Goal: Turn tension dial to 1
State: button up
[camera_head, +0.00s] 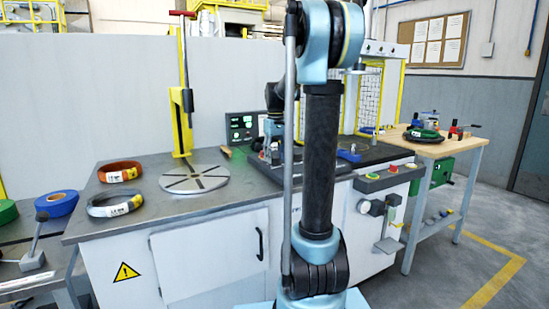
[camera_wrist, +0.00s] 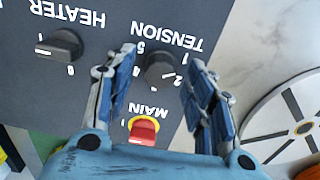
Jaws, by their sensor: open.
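The dark tension dial (camera_wrist: 159,70) shows in the wrist view, under the upside-down TENSION label. Numbers ring it, with a 2 at its lower right and a 1 above that. A pale mark sits near the 2, but I cannot tell the pointer's exact setting. My gripper (camera_wrist: 163,58) is open, with one finger left and one right of the dial. The dial lies between the fingertips; I cannot tell if they touch it. In the head view my arm hides most of the gripper, and the dial is too small to make out.
The heater knob (camera_wrist: 60,45) is left of the dial, and the red main switch (camera_wrist: 143,130) is just below, between the fingers. A round slotted turntable (camera_head: 194,179) stands on the bench beside wrapped coils (camera_head: 115,204). A yellow post (camera_head: 180,120) rises behind it.

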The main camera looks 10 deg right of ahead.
jog(key=shift+r, duration=0.1)
notch_tip(320, 180, up, 12)
dwell(0.5)
jog(key=shift+m+t, duration=0.6)
jog(key=shift+m, duration=0.3)
jog(key=s+f, duration=0.3)
jog(key=s, duration=0.3)
jog(key=s+f, duration=0.4)
jog(key=s, duration=0.2)
jog(key=s+f, duration=0.4)
jog(key=s, duration=0.3)
jog(key=shift+a, duration=0.1)
jog(key=s+f+m+t, duration=0.1)
jog(key=s+f, duration=1.4)
jog(key=f, duration=0.3)
jog(key=shift+s+m, duration=0.3)
jog(key=shift+m, duration=0.1)
jog(key=shift+f, duration=0.1)
